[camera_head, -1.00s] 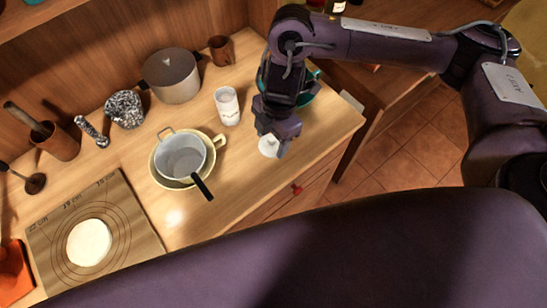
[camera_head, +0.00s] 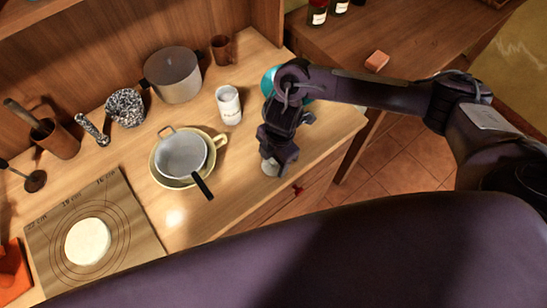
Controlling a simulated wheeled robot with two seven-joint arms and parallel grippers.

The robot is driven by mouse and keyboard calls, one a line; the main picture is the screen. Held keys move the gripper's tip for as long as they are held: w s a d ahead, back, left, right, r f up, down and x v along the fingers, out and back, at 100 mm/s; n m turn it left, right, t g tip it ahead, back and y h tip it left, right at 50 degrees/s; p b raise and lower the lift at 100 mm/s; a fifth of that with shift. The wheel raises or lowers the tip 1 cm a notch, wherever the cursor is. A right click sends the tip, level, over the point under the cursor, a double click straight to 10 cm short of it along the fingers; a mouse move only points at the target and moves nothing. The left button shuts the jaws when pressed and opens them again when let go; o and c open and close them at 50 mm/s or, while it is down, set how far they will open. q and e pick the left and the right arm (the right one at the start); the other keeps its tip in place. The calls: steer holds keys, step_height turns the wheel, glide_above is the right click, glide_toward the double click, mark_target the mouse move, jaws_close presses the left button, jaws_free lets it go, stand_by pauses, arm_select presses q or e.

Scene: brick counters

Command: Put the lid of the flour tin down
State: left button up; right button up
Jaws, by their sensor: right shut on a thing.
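The white flour tin (camera_head: 229,105) stands upright on the wooden counter, right of the grey pot. My right gripper (camera_head: 272,164) points down near the counter's front edge, in front and to the right of the tin. It is shut on the pale round lid (camera_head: 270,169), which shows only in part below the fingers. The lid is at or just above the counter; I cannot tell if it touches. My left gripper is not in view.
A sieve (camera_head: 181,154) rests on a yellow bowl (camera_head: 219,141) left of the gripper, its black handle pointing forward. A teal bowl (camera_head: 268,82) is partly hidden behind my right arm. Dough (camera_head: 88,241) lies on a mat (camera_head: 138,227). Bare counter lies between sieve and gripper.

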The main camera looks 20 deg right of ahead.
steer(key=shift+f, duration=0.1)
steer(key=o, duration=0.9)
steer(key=shift+o, duration=0.2)
step_height(320, 180, up, 12)
steer(key=d, duration=0.1)
steer(key=shift+w+d, duration=0.3)
steer(key=shift+d, duration=0.05)
steer(key=shift+s, duration=0.1)
